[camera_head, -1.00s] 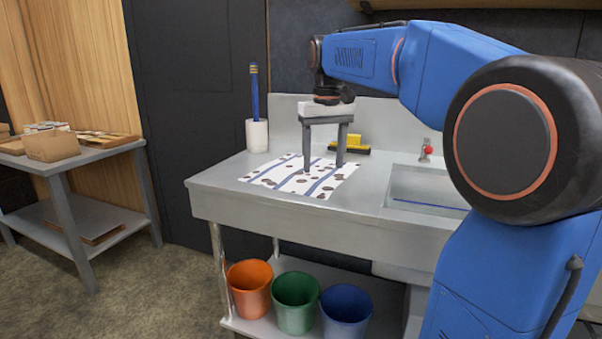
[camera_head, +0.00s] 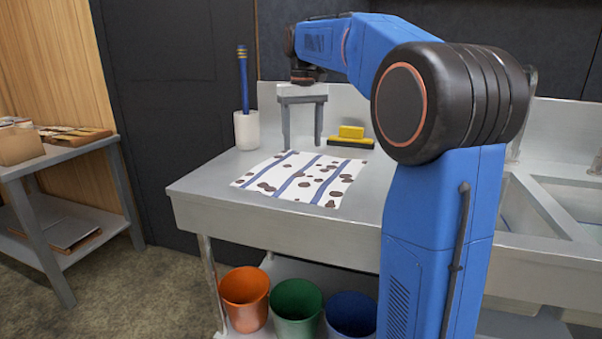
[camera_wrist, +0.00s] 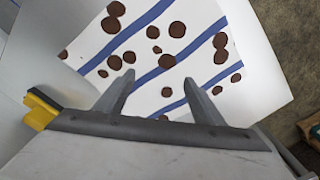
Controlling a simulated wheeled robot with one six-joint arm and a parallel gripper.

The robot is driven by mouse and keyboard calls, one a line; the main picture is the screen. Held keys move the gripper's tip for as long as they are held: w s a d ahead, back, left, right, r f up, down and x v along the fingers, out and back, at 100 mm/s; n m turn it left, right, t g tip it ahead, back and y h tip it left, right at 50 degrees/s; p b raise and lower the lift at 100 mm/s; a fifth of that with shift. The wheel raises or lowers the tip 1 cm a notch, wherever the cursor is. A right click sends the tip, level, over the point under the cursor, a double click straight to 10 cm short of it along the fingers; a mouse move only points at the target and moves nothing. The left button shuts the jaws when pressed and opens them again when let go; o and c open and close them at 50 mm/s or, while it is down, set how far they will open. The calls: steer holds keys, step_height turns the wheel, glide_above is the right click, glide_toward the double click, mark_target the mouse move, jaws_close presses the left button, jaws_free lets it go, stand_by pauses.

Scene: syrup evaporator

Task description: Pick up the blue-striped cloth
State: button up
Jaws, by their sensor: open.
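The blue-striped cloth (camera_head: 305,176) lies flat on the metal counter (camera_head: 215,180), white with blue stripes and dark brown spots. It also shows in the wrist view (camera_wrist: 185,40), filling the upper middle. My gripper (camera_head: 302,146) is open and empty, its two fingers pointing down near the back edge of the cloth. In the wrist view my gripper (camera_wrist: 158,88) has its fingertips apart over the cloth. Whether the tips touch the cloth or counter I cannot tell.
A white cup with blue sticks (camera_head: 246,130) stands left of my gripper. A yellow and black block (camera_head: 351,137) lies to its right. Sink basins (camera_head: 565,205) are at the right. Orange (camera_head: 246,297), green (camera_head: 296,308) and blue (camera_head: 349,312) buckets stand below the counter.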

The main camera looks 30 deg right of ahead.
steer(key=shift+f, duration=3.9)
jaws_close()
step_height(320, 180, up, 12)
step_height(320, 180, up, 9)
glide_above(303, 173)
steer(key=shift+w, duration=0.1)
